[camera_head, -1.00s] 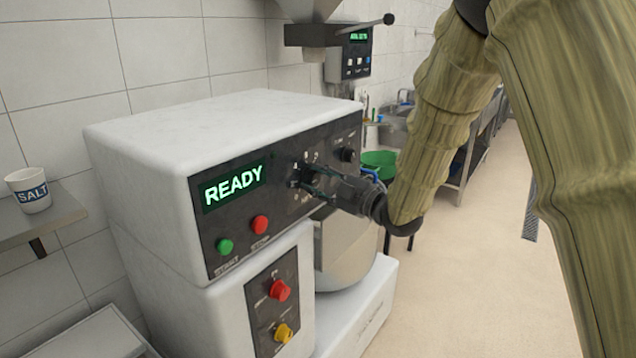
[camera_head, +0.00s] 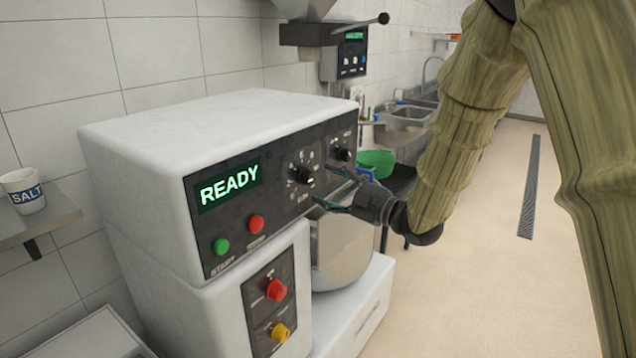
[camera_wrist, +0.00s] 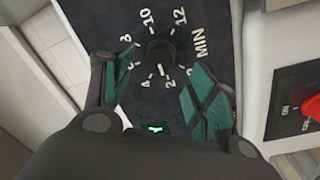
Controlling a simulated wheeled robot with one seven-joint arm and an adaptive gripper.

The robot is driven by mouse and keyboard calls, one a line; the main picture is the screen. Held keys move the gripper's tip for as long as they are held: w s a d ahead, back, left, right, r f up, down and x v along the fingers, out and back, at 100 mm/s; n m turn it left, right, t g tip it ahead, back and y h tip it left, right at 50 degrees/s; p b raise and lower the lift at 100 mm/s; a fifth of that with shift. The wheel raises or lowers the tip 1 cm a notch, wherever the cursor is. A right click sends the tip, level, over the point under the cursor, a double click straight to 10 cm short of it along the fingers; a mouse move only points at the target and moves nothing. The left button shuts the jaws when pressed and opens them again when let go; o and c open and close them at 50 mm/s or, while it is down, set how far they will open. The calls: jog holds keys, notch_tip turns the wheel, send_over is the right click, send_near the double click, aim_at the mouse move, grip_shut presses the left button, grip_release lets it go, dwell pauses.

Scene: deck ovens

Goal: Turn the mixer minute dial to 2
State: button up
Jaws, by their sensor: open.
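The minute dial (camera_head: 305,175) is a round black knob on the mixer's dark front panel, right of the green READY display (camera_head: 229,187). In the wrist view the dial (camera_wrist: 160,55) sits in a ring of white numbers up to 12, with MIN beside it. Its pale mark points down in that view, toward what looks like the 2. My gripper (camera_head: 334,185) is open and empty, in front of the panel and to the right of the dial, apart from it. In the wrist view its fingers (camera_wrist: 152,70) stand on either side of the dial.
A second black knob (camera_head: 342,154) is right of the dial. Green (camera_head: 221,246) and red (camera_head: 256,223) buttons are below the display. A lower panel holds a red knob (camera_head: 277,290) and a yellow one (camera_head: 281,332). The steel bowl (camera_head: 340,250) is below my gripper.

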jog(key=v, duration=0.7)
jog(key=s+d+f+m+g+h, duration=0.1)
jog(key=s+d+f+m+h, duration=0.2)
jog(key=f, duration=0.9)
jog(key=s+d+f+m+h, duration=0.25)
jog(key=f+m, duration=0.25)
jog(key=f, duration=0.6)
jog(key=s+d+f+m+g+h, duration=0.15)
jog(key=s+f+m+h, duration=0.3)
jog(key=f, duration=0.75)
jog(key=s+d+f+m+g+h, duration=0.1)
jog(key=s+d+f+m+g, duration=0.1)
jog(key=s+f, duration=0.4)
jog(key=s+d+f+m+g+h, duration=0.2)
jog(key=s+f+m+g, duration=0.2)
jog(key=s, duration=1.2)
jog(key=s+d+f+m+g+h+p, duration=0.1)
jog(key=s+d+f+m+g, duration=0.1)
jog(key=s+f, duration=0.7)
jog(key=s+m+g, duration=0.1)
jog(key=s, duration=0.2)
jog(key=shift+d, duration=0.2)
jog(key=shift+w, duration=0.1)
